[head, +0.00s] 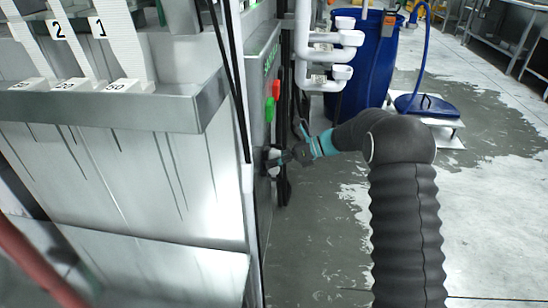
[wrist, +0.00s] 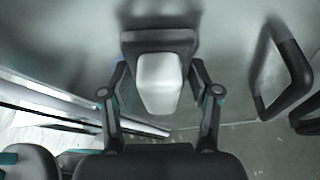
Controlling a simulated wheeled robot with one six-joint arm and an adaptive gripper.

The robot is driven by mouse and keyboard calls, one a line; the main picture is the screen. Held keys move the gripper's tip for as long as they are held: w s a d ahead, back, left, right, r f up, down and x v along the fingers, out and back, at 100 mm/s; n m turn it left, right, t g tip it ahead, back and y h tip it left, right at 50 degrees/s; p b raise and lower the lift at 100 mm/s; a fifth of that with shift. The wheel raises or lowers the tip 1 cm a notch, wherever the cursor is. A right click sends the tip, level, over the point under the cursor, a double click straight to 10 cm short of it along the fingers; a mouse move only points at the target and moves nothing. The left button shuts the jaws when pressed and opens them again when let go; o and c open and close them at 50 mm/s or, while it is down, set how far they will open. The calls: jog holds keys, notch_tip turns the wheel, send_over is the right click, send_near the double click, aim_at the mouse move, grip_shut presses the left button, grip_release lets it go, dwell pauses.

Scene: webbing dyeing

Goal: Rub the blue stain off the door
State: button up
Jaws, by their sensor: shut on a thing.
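My gripper (wrist: 160,82) is shut on a pale block with a dark, wide pad, a scrubber by its look (wrist: 160,80). The scrubber's dark pad faces the grey metal door (wrist: 225,45) and appears to touch it. In the head view my gripper (head: 277,160) is at the door's side face, below the red and green buttons, with part of the pale scrubber showing. A black handle (wrist: 287,72) stands on the door to the right of my gripper in the wrist view.
White pipes (head: 330,45) run beside the door, near my arm. A blue barrel (head: 365,60) and a blue lid on a low white stand (head: 440,121) are behind. White webbing strips hang over a metal ledge (head: 110,110) at left. The floor (head: 480,220) at right is clear, partly wet.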

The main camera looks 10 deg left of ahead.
aim_at(257, 185)
jog(key=shift+s+d, duration=0.15)
jog(key=shift+s, duration=2.3)
jog(key=shift+s+d, duration=0.15)
jog(key=shift+s, duration=2.3)
jog(key=d, duration=0.6)
jog(key=shift+w, duration=0.2)
jog(key=shift+w+d, duration=0.1)
jog(key=shift+d, duration=1.45)
